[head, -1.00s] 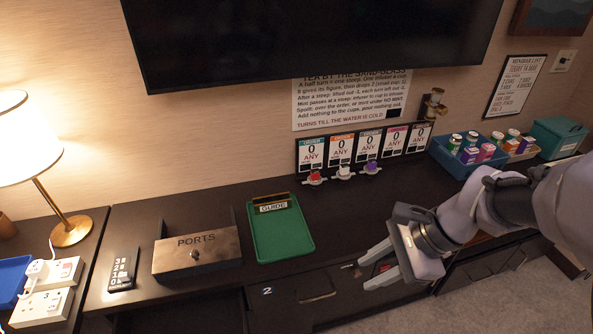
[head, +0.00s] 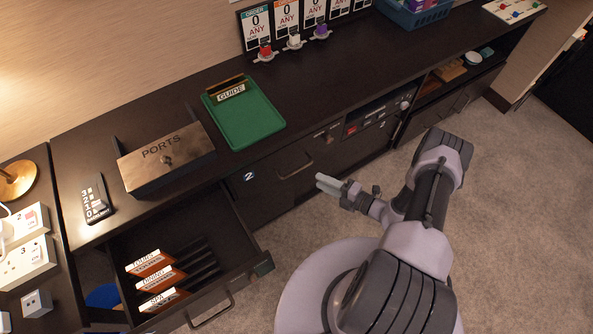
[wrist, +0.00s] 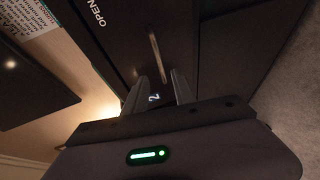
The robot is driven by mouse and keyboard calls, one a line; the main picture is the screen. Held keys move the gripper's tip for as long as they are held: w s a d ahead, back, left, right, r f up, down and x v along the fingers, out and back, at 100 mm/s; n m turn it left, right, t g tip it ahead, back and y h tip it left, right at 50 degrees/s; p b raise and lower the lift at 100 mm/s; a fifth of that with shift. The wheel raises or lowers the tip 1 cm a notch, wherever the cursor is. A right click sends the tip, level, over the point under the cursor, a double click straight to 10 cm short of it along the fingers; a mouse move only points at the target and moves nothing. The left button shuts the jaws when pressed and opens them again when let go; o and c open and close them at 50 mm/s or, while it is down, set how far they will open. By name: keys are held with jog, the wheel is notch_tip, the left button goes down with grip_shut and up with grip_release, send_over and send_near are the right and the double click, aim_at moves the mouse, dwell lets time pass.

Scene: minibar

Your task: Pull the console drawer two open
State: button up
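Console drawer two (head: 272,182), a dark front with a white "2" label at its left, is shut below the console top. Its handle (head: 295,165) is a thin metal bar; it also shows in the wrist view (wrist: 157,55). My gripper (head: 322,182) is in front of the drawer, to the right of and below the handle in the head view, apart from it. In the wrist view my gripper (wrist: 163,88) has its two fingers apart with nothing held; the "2" label (wrist: 153,98) shows between them.
An open drawer (head: 262,267) at the lower left holds cards marked Tours, Dining and Spa. Carpet in front is clear at right.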

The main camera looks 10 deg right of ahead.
aim_at(298, 169)
jog(key=b+x, duration=0.2)
jog(key=x, duration=0.8)
jog(key=shift+w+a, duration=0.3)
grip_shut()
dwell(0.7)
